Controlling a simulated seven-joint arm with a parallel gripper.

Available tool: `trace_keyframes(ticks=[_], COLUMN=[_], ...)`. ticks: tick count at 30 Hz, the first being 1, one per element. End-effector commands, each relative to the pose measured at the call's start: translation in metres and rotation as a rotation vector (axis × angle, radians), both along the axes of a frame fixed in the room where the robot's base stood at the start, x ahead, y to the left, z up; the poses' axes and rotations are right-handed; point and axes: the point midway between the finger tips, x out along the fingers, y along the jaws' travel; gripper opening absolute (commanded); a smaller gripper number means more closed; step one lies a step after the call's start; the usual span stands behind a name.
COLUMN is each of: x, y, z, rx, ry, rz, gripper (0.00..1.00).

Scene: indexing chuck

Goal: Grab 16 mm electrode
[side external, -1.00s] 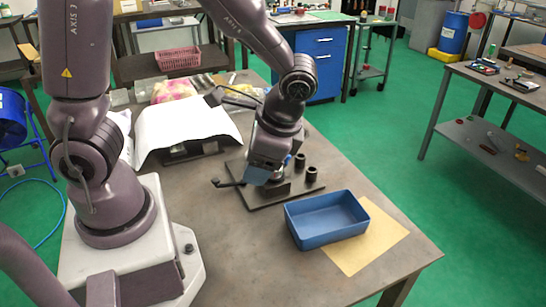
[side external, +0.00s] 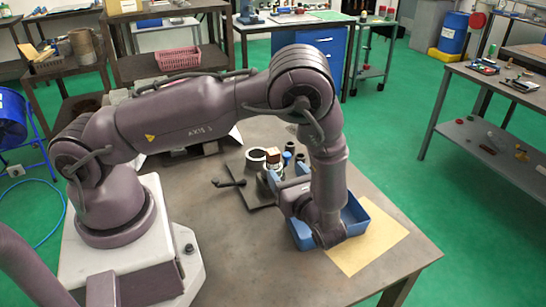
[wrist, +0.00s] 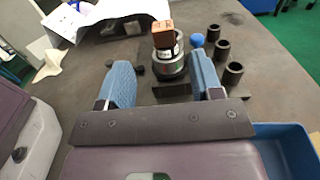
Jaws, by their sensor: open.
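A copper-coloured block electrode (wrist: 163,35) stands upright on a round grey holder (wrist: 168,66) in the wrist view. It also shows in the side view (side external: 273,155), behind my fingers. Its size cannot be read. My gripper (wrist: 160,75) is open and empty, with one blue finger on each side of the holder as seen from the wrist. In the side view my gripper (side external: 287,180) hangs between the dark base plate (side external: 262,200) and the blue tray (side external: 355,212). The electrode appears beyond the fingertips; whether anything touches cannot be told.
Several dark hollow cylinders (wrist: 222,49) stand right of the electrode. A blue ball (wrist: 197,40) is close to the right finger. A black lever (side external: 228,183) sticks out left of the plate. A white sheet (wrist: 108,12) lies behind.

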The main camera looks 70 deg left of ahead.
Motion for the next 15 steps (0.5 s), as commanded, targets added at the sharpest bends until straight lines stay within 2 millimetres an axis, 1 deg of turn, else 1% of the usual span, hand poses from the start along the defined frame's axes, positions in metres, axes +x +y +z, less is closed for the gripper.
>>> trace_keyframes(ticks=[1,3,6,9,13,15], x=[0.000,-0.001,0.000,0.000,0.000,0.001], y=[0.011,0.025,0.041,0.050,0.058,0.066], z=[0.000,0.000,0.000,0.000,0.000,0.000], rx=[0.001,0.001,-0.002,-0.001,-0.003,-0.002], ry=[0.000,0.001,-0.001,-0.001,-0.001,-0.001], rz=[0.005,0.005,0.004,0.003,0.004,0.005], gripper=[0.60,0.60,0.60,0.60,0.60,0.60])
